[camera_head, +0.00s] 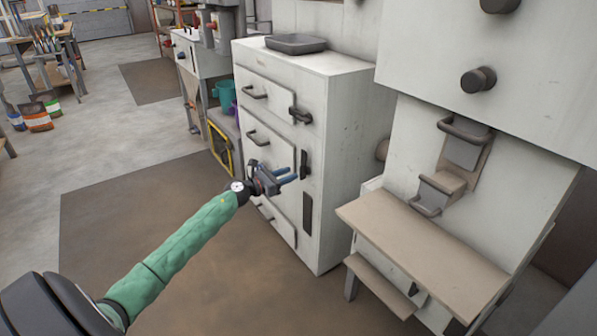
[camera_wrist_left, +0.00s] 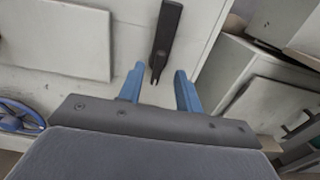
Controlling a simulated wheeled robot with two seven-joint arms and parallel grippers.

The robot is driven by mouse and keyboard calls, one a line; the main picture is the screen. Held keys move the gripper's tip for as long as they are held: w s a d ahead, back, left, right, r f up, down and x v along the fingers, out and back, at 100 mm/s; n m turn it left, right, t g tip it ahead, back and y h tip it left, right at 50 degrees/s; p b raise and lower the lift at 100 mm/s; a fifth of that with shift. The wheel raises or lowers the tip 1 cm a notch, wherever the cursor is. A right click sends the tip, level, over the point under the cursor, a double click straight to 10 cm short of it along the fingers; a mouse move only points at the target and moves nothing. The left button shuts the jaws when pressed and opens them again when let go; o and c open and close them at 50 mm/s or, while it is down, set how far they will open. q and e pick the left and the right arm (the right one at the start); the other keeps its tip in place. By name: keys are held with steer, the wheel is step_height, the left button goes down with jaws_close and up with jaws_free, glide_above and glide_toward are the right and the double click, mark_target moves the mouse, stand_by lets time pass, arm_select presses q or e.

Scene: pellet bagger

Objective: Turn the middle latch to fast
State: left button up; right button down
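A white cabinet (camera_head: 345,115) has three drawer-like doors with dark latches along its right edge. The middle latch (camera_head: 304,164) is a dark bar standing about upright. The top latch (camera_head: 300,115) lies across the edge, and the bottom latch (camera_head: 307,213) stands upright. My left gripper (camera_head: 293,175) is open and empty, its blue fingers pointing at the middle latch's lower end. In the left wrist view a dark latch (camera_wrist_left: 167,35), seemingly the middle one, has its forked end between the open fingertips (camera_wrist_left: 159,73). I cannot tell whether they touch. My right gripper is not in view.
A grey tray (camera_head: 296,44) lies on top of the cabinet. To the right is a machine with a tan shelf (camera_head: 420,245) sticking out. A blue handwheel (camera_wrist_left: 20,117) shows in the left wrist view. The brown floor mat (camera_head: 110,215) at left is clear.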

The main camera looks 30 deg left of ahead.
mark_target(300, 170)
arm_select(q)
steer(key=shift+x, duration=2.5)
jaws_close()
